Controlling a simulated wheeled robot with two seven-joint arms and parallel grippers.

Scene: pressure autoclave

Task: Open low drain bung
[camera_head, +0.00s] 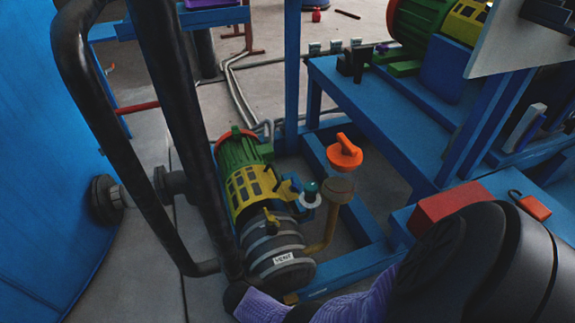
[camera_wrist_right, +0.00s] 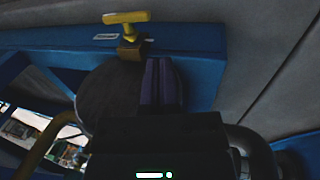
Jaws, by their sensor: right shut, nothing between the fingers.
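A yellow T-shaped handle on a brass stem (camera_wrist_right: 126,20), which looks like the low drain bung, sits beside the round dark pump casing (camera_wrist_right: 102,100) in the right wrist view. My right gripper (camera_wrist_right: 161,82) is shut and empty, its purple fingers in front of the casing. The fingertips are close to the brass stem in the picture; I cannot tell whether they touch it. My left gripper is not in view.
A second yellow handle (camera_head: 271,217) tops the pump. A brass pipe (camera_head: 326,228) rises beside it, near an orange knob (camera_head: 344,151). Black pipes (camera_head: 175,110) stand left. The blue frame (camera_head: 345,268) lies right of the pump, with a red box (camera_head: 450,203) beyond.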

